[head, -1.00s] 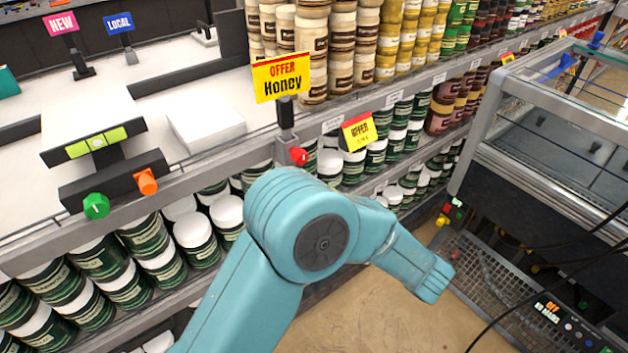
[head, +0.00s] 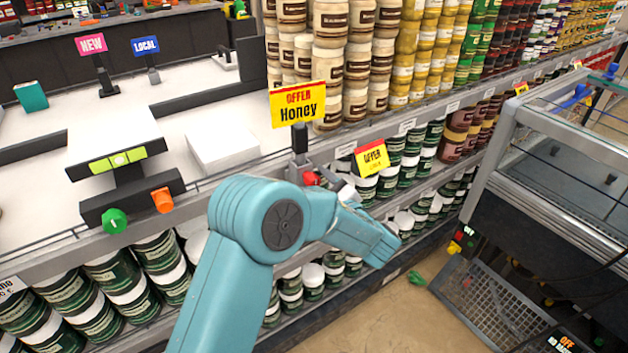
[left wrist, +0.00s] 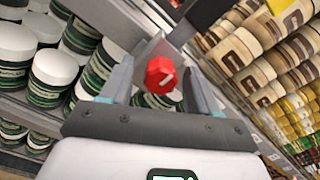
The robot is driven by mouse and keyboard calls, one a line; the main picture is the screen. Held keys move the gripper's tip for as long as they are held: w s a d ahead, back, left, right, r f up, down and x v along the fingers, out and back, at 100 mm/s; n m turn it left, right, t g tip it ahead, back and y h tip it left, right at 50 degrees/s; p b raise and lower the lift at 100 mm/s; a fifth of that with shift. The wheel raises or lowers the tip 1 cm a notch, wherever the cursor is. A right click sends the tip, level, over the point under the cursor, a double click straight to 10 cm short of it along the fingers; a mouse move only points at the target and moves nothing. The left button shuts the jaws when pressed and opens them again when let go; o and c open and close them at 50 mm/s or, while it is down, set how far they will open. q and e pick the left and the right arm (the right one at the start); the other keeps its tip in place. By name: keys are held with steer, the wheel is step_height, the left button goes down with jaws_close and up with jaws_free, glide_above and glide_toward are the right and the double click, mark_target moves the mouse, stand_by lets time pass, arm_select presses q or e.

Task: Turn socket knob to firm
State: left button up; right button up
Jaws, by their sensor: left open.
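A red faceted knob (head: 311,178) sits on the shelf-edge bracket under the Honey offer sign. In the left wrist view the red knob (left wrist: 160,76) shows a pale mark on its face. My left gripper (left wrist: 157,80) is open, with one finger on each side of the knob. Visible gaps separate the fingers from the knob. In the head view my left gripper (head: 330,182) is close to the knob's right side, partly hidden by my arm. Any lettering around the knob is too small to read. My right gripper is not in view.
A green knob (head: 115,220) and an orange knob (head: 162,200) are on a dark unit at the left. Jars (head: 345,60) fill the shelves behind and below. The Honey sign (head: 298,104) stands just above the red knob. A grey-framed case (head: 500,150) stands at the right.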

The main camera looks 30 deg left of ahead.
arm_select(q)
steer(key=shift+w+a, duration=0.2)
steer(key=shift+a, duration=0.1)
steer(key=c, duration=1)
steer(key=shift+c, duration=0.2)
